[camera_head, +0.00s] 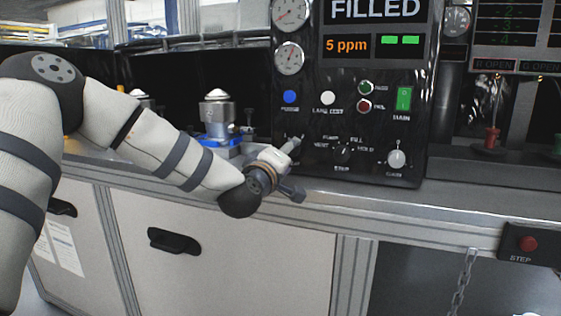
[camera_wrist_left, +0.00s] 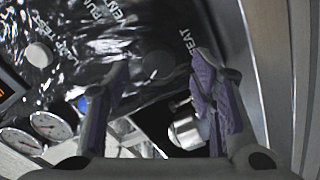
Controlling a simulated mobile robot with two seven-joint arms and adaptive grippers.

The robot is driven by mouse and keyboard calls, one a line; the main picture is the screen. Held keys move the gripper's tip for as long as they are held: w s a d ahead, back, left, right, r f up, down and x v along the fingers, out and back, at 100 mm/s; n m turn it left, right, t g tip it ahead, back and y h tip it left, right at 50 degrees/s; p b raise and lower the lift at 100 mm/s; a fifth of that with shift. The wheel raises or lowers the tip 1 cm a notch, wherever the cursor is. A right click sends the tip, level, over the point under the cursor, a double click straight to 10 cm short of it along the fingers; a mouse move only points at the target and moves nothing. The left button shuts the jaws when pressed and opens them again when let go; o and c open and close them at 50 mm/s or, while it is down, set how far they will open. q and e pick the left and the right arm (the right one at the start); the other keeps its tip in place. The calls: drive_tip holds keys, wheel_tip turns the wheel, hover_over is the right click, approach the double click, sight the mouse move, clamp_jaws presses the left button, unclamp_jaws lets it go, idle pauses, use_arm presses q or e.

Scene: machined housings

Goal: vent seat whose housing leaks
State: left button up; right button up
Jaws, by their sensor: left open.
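The black test panel (camera_head: 345,115) has a display reading FILLED above an orange 5 ppm and two green bars. Its dark rotary knob (camera_head: 342,155) has labels around it including FILL and HOLD. My left gripper (camera_head: 297,168) is open in front of the panel's lower left, apart from that knob in the head view. In the left wrist view its fingers (camera_wrist_left: 158,68) are spread facing the panel, near VENT and SEAT lettering. A silver, dome-topped housing (camera_head: 216,108) stands on a blue fixture (camera_head: 222,148); another housing (camera_head: 140,100) is partly hidden by my arm. My right gripper is out of view.
The panel also carries a blue button (camera_head: 290,97), a white lamp test button (camera_head: 328,98), a green main switch (camera_head: 404,99) and a pale gain knob (camera_head: 396,159). The bench edge (camera_head: 400,207) runs below.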

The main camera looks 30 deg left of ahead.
use_arm(q)
drive_tip(key=v, duration=0.9)
